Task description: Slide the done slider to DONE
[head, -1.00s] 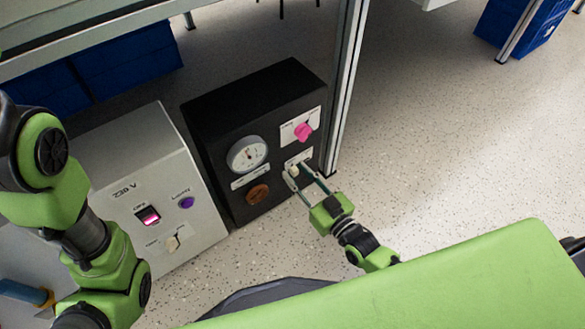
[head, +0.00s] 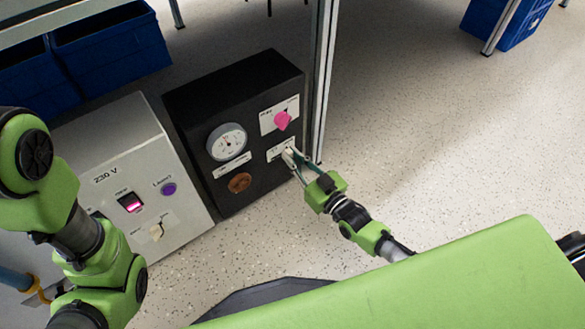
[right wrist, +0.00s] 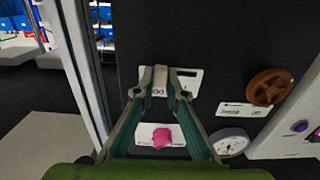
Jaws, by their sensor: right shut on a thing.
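The done slider is a light knob (right wrist: 160,79) on a small white plate (head: 275,154) at the lower right of the black box's front. My right gripper (head: 291,158) reaches the plate from the lower right, its fingers on the knob. In the right wrist view the two fingertips (right wrist: 160,90) close on the knob from both sides. The knob sits toward the plate's left end there, which is the right end in the head view. The plate's lettering is too small to read. My left arm shows at the left; its gripper is out of view.
The black box (head: 230,90) also carries a pink knob (head: 282,120), a round gauge (head: 227,141) and a brown knob (head: 240,183). A grey box (head: 110,140) with a purple button (head: 168,189) stands left. A metal post (head: 323,80) rises close right. Open floor lies right.

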